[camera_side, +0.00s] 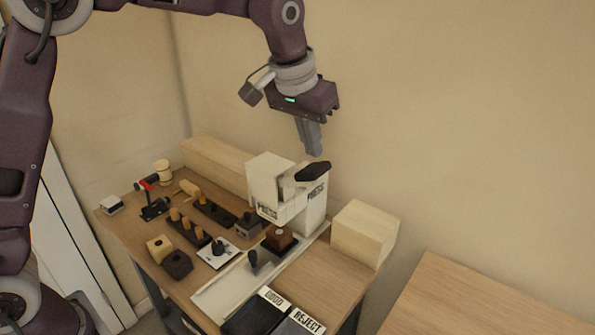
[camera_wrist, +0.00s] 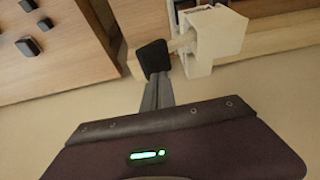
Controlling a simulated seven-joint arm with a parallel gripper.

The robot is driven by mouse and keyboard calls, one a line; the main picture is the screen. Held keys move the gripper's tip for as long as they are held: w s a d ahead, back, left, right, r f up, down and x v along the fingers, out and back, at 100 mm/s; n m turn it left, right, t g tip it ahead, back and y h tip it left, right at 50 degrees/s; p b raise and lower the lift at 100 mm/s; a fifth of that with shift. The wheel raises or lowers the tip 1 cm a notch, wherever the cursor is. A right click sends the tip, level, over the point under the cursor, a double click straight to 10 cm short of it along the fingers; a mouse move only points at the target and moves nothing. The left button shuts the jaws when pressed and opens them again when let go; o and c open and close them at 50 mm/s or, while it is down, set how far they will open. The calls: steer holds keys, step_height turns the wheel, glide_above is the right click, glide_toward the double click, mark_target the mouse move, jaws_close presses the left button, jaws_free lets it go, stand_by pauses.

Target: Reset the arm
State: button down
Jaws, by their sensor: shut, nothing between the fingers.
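My gripper (camera_side: 313,152) hangs in the air above the back of the bench, near the wall. Its fingers point down and are shut together with nothing between them. In the wrist view the shut fingers (camera_wrist: 158,80) reach toward the white press. The white press (camera_side: 312,205) with its black handle pad (camera_side: 313,171) stands just below my gripper in the side view. In the wrist view the press (camera_wrist: 212,40) and its black pad (camera_wrist: 153,57) lie beyond the fingertips. I cannot tell the exact gap between fingertips and pad.
The bench (camera_side: 140,232) holds several small wooden pieces, dark blocks and a red-handled clamp (camera_side: 150,200). A pale wooden block (camera_side: 364,233) stands right of the press. GOOD (camera_side: 252,314) and REJECT (camera_side: 301,324) bins sit at the front. Another table (camera_side: 480,300) is at right.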

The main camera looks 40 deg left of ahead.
steer(key=shift+r, duration=0.4)
steer(key=s+a+r+t, duration=0.1)
steer(key=s+a+r, duration=0.2)
steer(key=s, duration=0.6)
steer(key=s+a+r, duration=0.2)
steer(key=s, duration=0.6)
steer(key=s+a+f, duration=0.1)
steer(key=s+f, duration=0.2)
steer(key=s, duration=0.4)
steer(key=s+a+f, duration=0.1)
steer(key=s+f, duration=0.2)
steer(key=s, duration=0.5)
steer(key=shift+s+a+t, duration=0.2)
steer(key=shift+s+t, duration=0.05)
steer(key=shift+t, duration=0.05)
